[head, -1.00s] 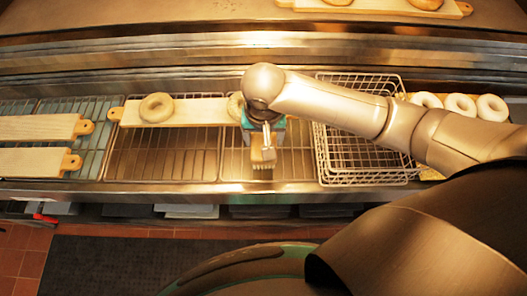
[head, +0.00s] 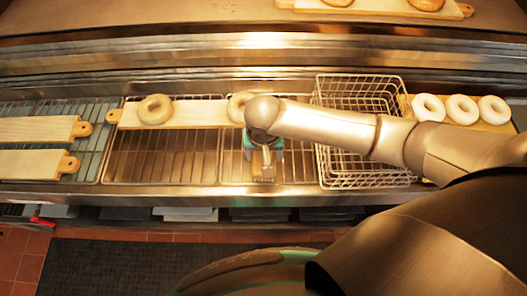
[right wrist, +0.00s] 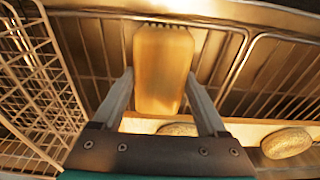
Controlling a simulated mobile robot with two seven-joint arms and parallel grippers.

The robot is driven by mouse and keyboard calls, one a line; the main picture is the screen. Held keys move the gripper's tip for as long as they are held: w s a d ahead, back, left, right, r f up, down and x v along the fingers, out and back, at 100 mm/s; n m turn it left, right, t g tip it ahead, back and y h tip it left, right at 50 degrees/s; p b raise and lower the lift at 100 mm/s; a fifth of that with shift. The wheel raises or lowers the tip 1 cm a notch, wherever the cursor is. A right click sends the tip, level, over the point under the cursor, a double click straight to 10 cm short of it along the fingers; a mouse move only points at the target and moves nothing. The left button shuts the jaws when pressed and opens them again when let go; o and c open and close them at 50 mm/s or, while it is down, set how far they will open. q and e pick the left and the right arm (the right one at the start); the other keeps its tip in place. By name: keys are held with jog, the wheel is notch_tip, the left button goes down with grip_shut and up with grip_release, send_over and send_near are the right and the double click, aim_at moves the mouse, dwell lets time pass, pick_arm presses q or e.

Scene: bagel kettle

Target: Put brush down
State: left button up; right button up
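The brush (head: 268,172) has a tan block-shaped body and is mostly covered by my right arm and gripper in the head view. In the right wrist view the brush (right wrist: 164,70) points away from me, with its bristles at the far end. My right gripper (right wrist: 161,72) has one finger along each side of the brush, with the fingertips against its edges. In the head view my right gripper (head: 267,158) is low over the wire rack (head: 190,158), in front of the bagel board. Contact between brush and rack cannot be told. My left gripper is not in view.
A wooden board (head: 195,113) with two bagels (head: 155,109) lies behind the gripper. A wire basket (head: 365,175) stands close to its right. White rings (head: 461,109) sit on a board at far right. Two empty boards (head: 35,163) lie at left. The rack left of the gripper is clear.

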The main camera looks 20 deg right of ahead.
aim_at(263, 159)
jog(key=o, duration=0.3)
jog(key=shift+s+a+r+p, duration=0.1)
jog(key=shift+s+r+p, duration=0.2)
jog(key=shift+r, duration=1.75)
jog(key=shift+s+a+r+p, duration=0.15)
jog(key=shift+r+p, duration=0.3)
jog(key=shift+r, duration=1.55)
jog(key=shift+s+d+r+p, duration=0.1)
jog(key=shift+s+r+p, duration=0.2)
jog(key=shift+r, duration=1.75)
jog(key=shift+w, duration=0.1)
jog(key=shift+a, duration=0.1)
